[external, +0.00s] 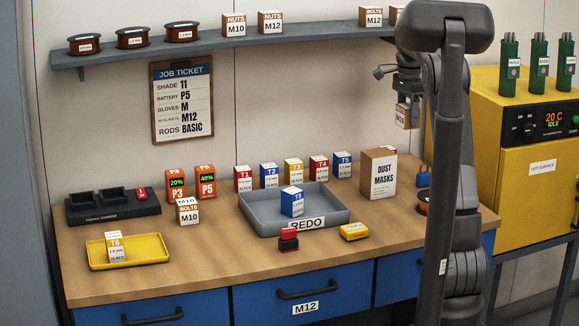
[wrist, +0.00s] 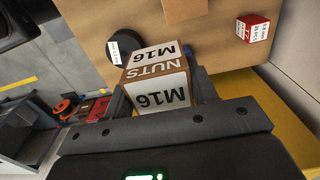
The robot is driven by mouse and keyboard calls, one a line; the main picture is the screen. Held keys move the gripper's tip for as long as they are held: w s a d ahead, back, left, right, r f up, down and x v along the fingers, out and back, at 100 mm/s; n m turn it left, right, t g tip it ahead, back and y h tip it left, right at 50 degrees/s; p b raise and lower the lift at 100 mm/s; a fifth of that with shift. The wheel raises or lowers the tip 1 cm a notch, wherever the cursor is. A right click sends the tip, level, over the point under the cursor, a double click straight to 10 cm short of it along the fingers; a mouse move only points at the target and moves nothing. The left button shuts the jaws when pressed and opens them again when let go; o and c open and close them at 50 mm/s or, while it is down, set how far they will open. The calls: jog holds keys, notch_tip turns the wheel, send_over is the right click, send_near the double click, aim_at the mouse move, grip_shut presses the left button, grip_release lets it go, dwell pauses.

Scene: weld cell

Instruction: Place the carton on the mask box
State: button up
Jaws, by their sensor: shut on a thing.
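My gripper (external: 407,97) is shut on a small brown and white carton (external: 402,117) and holds it in the air above the right part of the workbench. In the wrist view the carton (wrist: 157,78) reads "NUTS M16" and sits between the fingers of my gripper (wrist: 160,95). The mask box (external: 378,175), a brown box labelled "DUST MASKS", stands upright on the bench below and left of my gripper. Its top looks bare. In the wrist view a brown box face, likely the mask box (wrist: 186,10), shows at the top edge, apart from the carton.
A grey REDO tray (external: 258,221) with a blue T5 box (external: 292,202) lies left of the mask box. Several small boxes stand behind it. A shelf (external: 210,47) runs above, and a yellow oven (external: 530,130) stands at right. A dark spool (wrist: 122,45) lies near the bench edge.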

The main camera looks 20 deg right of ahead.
jog(key=w+a+f, duration=0.1)
jog(key=a, duration=0.1)
jog(key=w+a+f, duration=0.3)
jog(key=w+a, duration=0.1)
jog(key=shift+w+f, duration=0.1)
jog(key=shift+f, duration=2.25)
jog(key=shift+f, duration=0.1)
jog(key=o, duration=1.3)
